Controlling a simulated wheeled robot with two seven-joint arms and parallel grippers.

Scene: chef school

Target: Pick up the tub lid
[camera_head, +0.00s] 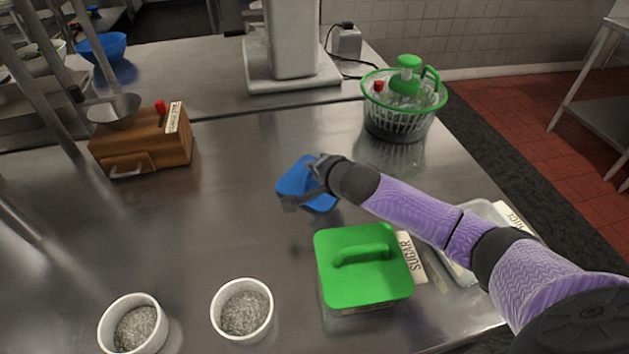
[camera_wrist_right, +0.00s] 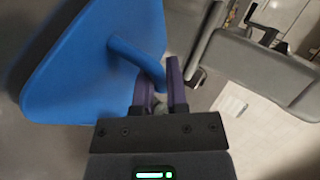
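The blue tub lid (camera_head: 294,180) is over the middle of the steel counter in the head view. In the right wrist view it fills the upper left (camera_wrist_right: 80,60), and its curved handle (camera_wrist_right: 135,54) reaches in between the fingers. My right gripper (camera_head: 312,181) is at the lid, and in the right wrist view its fingers (camera_wrist_right: 160,80) are close on either side of the handle's end. A dark smudge like a shadow lies on the counter below, and the lid looks raised. My left gripper is not in view.
A green-lidded tub (camera_head: 363,287) with a SUGAR label (camera_head: 411,258) stands in front. Two white bowls (camera_head: 241,334) hold grey contents. A wooden box (camera_head: 140,144) is at left, a green-topped spinner (camera_head: 400,125) at back right, and a clear tray (camera_head: 487,211) under my right arm.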

